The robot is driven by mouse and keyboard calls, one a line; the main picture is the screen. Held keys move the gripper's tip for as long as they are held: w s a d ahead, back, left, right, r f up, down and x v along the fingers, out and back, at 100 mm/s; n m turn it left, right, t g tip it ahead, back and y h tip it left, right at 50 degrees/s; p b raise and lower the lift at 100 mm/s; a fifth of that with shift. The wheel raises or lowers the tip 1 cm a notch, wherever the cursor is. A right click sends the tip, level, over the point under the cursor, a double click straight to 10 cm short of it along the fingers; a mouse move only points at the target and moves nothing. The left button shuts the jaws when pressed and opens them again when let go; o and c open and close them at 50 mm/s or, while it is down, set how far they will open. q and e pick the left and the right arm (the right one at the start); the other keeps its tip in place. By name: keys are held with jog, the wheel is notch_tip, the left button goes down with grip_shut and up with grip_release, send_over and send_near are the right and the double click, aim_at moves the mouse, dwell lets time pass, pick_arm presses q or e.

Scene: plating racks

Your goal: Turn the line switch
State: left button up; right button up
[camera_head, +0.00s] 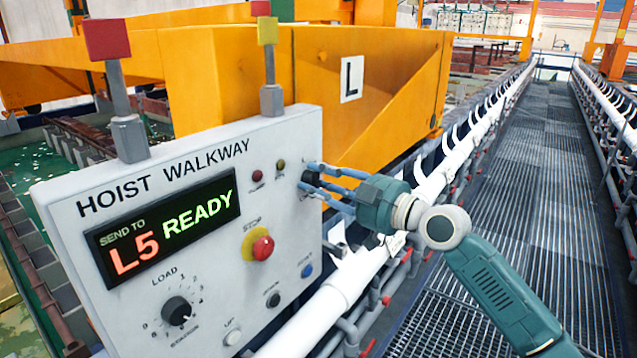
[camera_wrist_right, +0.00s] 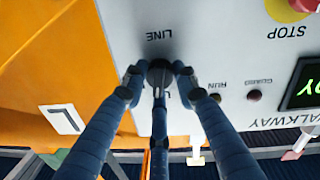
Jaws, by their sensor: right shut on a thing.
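The line switch (camera_wrist_right: 158,76) is a small dark round knob on the white control panel (camera_head: 60,250), under the upside-down word LINE in the wrist view. In the head view the line switch (camera_head: 311,179) is at the panel's upper right, partly covered by blue fingers. My right gripper (camera_head: 316,182) is shut on the knob, and its fingers close around it in the wrist view (camera_wrist_right: 158,82). The knob's pointer is hidden, so I cannot tell its setting. The display (camera_head: 165,225) reads "SEND TO L5 READY". My left gripper is not in view.
On the panel are a red stop button (camera_head: 262,247) on a yellow base, a black load selector (camera_head: 177,311) and several small buttons and lamps. An orange hoist frame (camera_head: 390,110) stands close behind. A grated walkway (camera_head: 540,200) runs away at right.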

jog(key=m, duration=0.4)
jog(key=shift+f, duration=0.2)
jog(key=m+p, duration=0.1)
jog(key=m, duration=0.3)
jog(key=shift+m+g, duration=0.4)
jog(key=shift+f, duration=0.1)
jog(key=o, duration=1.1)
jog(key=shift+r, duration=0.2)
jog(key=shift+d, duration=0.1)
jog(key=v, duration=1.2)
jog(key=shift+f, duration=0.1)
